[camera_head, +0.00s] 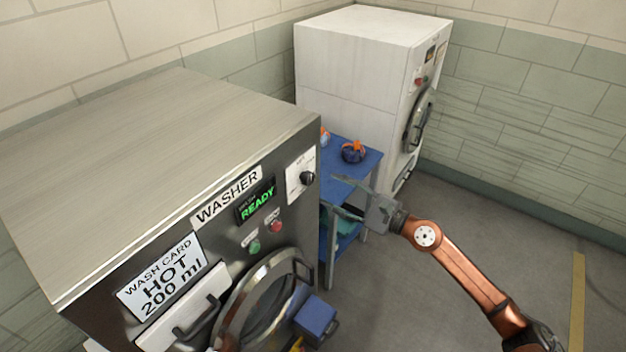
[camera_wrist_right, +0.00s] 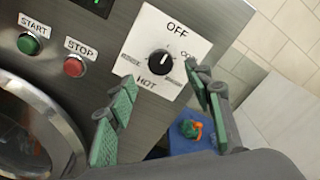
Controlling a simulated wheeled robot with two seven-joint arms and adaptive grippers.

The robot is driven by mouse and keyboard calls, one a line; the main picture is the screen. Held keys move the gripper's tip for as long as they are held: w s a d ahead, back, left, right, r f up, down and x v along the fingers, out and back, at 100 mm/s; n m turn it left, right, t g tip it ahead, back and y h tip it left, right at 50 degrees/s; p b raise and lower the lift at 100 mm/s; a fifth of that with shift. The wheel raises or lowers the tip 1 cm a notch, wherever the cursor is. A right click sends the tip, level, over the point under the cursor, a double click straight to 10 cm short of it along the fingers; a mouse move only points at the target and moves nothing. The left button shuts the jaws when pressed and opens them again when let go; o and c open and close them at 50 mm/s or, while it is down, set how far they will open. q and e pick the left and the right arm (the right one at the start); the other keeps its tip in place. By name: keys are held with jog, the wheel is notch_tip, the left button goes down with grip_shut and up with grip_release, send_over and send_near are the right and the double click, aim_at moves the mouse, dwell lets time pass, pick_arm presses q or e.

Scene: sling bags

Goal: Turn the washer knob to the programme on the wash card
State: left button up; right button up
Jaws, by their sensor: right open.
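The steel washer (camera_head: 130,140) stands at the left with its display (camera_head: 256,201) reading READY. The wash card (camera_head: 163,276) on its front reads HOT, 200 ml. The black knob (camera_head: 307,178) sits on a white dial plate at the washer's right edge. In the wrist view the knob (camera_wrist_right: 158,62) has its white mark up toward OFF; HOT is printed below it, and the side labels are hard to read. My right gripper (camera_head: 345,196) is open and empty, right of the knob and apart from it. In the wrist view its green-padded fingers (camera_wrist_right: 161,76) frame the dial. My left gripper is out of view.
A green START button (camera_wrist_right: 29,43) and a red STOP button (camera_wrist_right: 74,67) lie left of the dial. A blue shelf (camera_head: 345,158) with small items stands beyond the washer. A white machine (camera_head: 350,65) stands behind. The floor (camera_head: 450,215) at right is mostly clear.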

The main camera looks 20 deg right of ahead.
aim_at(311, 180)
jog(key=p+x, duration=0.1)
jog(key=x, duration=0.6)
jog(key=shift+r, duration=0.1)
jog(key=shift+w+a, duration=0.2)
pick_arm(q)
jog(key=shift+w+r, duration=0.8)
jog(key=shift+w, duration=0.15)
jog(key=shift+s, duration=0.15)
pick_arm(e)
jog(key=shift+c, duration=0.3)
jog(key=shift+c, duration=0.8)
jog(key=c, duration=0.9)
jog(key=shift+c, duration=0.2)
